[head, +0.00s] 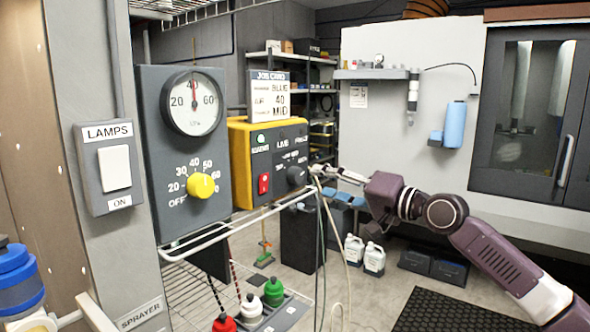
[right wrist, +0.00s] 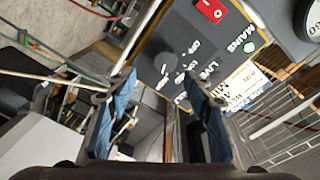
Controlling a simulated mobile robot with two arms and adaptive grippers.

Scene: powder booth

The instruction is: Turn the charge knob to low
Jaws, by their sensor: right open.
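The charge knob (head: 296,175) is a dark round knob low on the right of the dark front of the yellow-sided control box (head: 240,165). In the right wrist view the knob (right wrist: 167,62) shows just beyond my fingers, with small white labels beside it. I cannot read its setting. My right gripper (head: 318,172) is just right of the knob in the head view. In the right wrist view its blue-padded fingers (right wrist: 158,84) are spread apart with nothing between them, and the knob appears beyond the gap. My left gripper is not in view.
The box also has a red switch (head: 264,183) and a lit green lamp (head: 261,138). A job card (head: 269,96) stands on top. A grey panel with a yellow knob (head: 201,185) and gauge stands left. A wire rail and hanging hoses (head: 322,230) are below.

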